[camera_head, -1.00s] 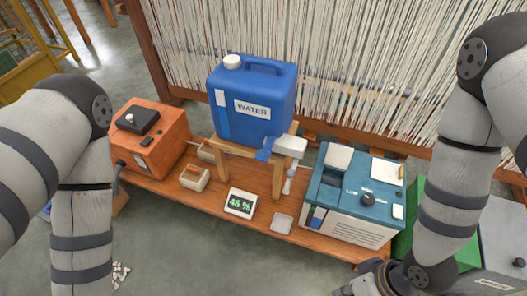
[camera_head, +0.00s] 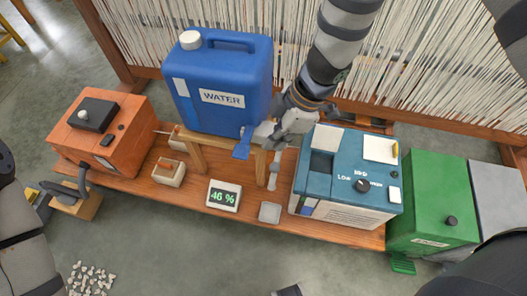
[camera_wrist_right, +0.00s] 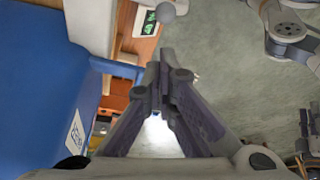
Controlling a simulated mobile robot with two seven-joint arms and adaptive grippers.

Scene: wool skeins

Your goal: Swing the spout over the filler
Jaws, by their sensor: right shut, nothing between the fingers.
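The blue water jug (camera_head: 222,85) stands on a wooden stand with a blue lever (camera_head: 242,143) low at its front right. A pale spout (camera_head: 273,167) hangs beside the stand, left of the teal machine (camera_head: 345,185). That machine has a dark recess (camera_head: 320,163) at its upper left, perhaps the filler. My right gripper (camera_head: 257,133) is by the jug's lower right corner, near the lever and above the spout; it covers the white tap block, and touching cannot be told. In the right wrist view its fingers (camera_wrist_right: 163,85) are shut and empty. A dark part at the bottom edge may be my left gripper (camera_head: 288,291).
The loom's threads (camera_head: 440,100) rise behind the bench. An orange box (camera_head: 102,132) is at left and a green box (camera_head: 432,200) at right. A small display (camera_head: 224,195) reads 46 %. A square dish (camera_head: 270,212) lies below the spout. The grey floor in front is largely clear.

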